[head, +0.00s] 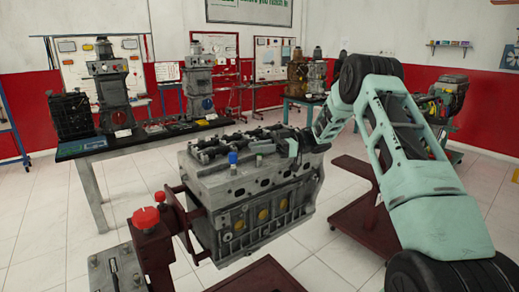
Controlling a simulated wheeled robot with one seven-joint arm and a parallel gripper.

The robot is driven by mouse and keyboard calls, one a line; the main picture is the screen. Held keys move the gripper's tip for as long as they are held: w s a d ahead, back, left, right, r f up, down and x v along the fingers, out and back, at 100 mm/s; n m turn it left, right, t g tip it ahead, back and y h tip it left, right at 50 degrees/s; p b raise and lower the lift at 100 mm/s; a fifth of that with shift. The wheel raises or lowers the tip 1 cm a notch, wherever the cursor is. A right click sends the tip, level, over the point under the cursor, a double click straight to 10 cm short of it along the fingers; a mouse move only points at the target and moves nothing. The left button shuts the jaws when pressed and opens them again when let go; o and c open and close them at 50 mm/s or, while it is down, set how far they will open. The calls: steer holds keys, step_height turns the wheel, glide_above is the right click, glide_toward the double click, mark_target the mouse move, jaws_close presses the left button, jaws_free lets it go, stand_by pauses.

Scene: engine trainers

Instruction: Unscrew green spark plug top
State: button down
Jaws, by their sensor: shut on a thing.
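In the head view, the grey engine block (265,205) stands on a dark red stand, with its long top side up. My gripper (288,150) is at the right part of the engine's top, reaching in from the right. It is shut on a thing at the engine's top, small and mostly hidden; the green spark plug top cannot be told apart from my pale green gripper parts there. A blue plug top (232,157) stands upright to the left of my gripper. A small pale piece (258,160) stands between the two.
Red knobs (146,218) on the dark red stand rise at the front left of the engine. A long table (145,145) with engine models stands behind it at left. A dark red trolley (350,215) is under my arm at right. White tiled floor lies around.

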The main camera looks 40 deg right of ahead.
steer(key=shift+n+g, duration=0.3)
steer(key=c, duration=1.3)
jaws_free()
steer(key=shift+o, duration=0.2)
steer(key=shift+r, duration=0.1)
step_height(320, 180, up, 10)
steer(key=shift+f+b, duration=0.1)
steer(key=shift+b, duration=1.15)
